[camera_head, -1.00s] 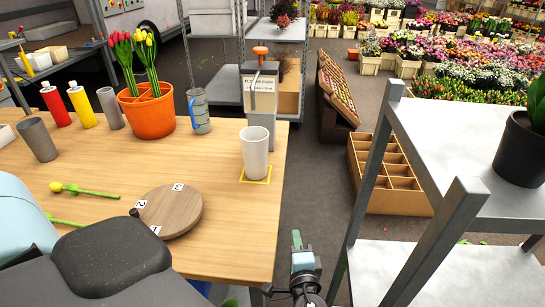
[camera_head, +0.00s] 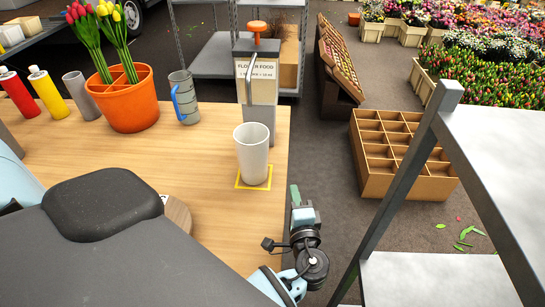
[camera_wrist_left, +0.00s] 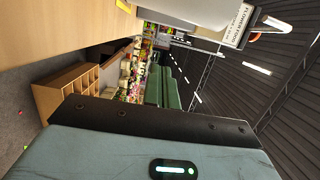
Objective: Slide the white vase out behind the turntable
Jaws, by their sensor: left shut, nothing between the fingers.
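The white vase (camera_head: 252,155) stands upright on a yellow square outline near the table's right edge. In the left wrist view a pale surface at the top edge (camera_wrist_left: 185,10) looks like the vase, cut off by the frame. My right gripper is not in view.
A flower food dispenser (camera_head: 257,85) stands behind the vase, with a blue-handled grey mug (camera_head: 184,98) and an orange tulip pot (camera_head: 128,98) to its left. A metal rack (camera_head: 430,130) stands right of my gripper. A compartment crate (camera_head: 395,150) is on the floor.

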